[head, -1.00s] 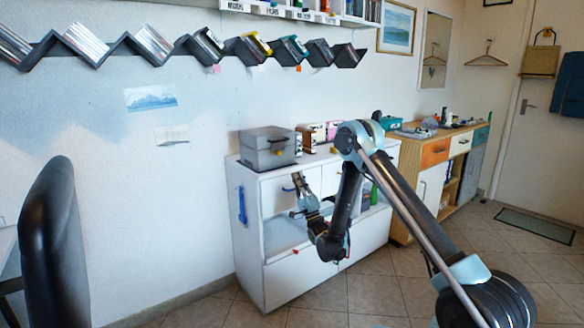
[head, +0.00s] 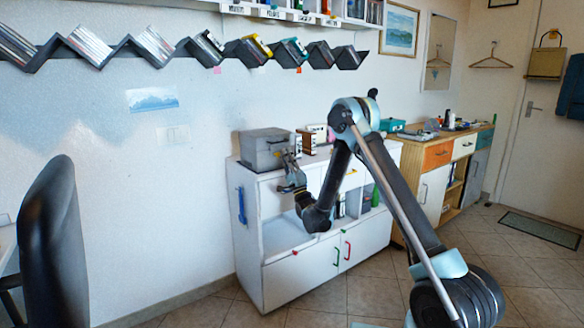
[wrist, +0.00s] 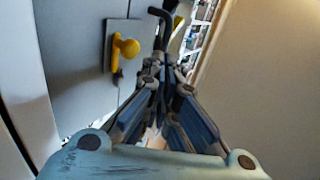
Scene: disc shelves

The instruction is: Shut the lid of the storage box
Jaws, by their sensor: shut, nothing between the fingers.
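The grey storage box (head: 262,152) stands on the left end of the white cabinet's top. Its lid (head: 263,135) looks down or nearly so in the head view; I cannot tell if it is fully closed. In the wrist view the grey face of the box (wrist: 72,50) fills the upper left, with a yellow knob (wrist: 126,47) on a plate.
The white cabinet (head: 250,250) has an open shelf and doors with green and red handles. Small boxes (head: 316,134) stand right of the storage box. A zigzag disc shelf (head: 120,45) hangs above. A black chair (head: 55,240) is at the left. Tiled floor is clear in front.

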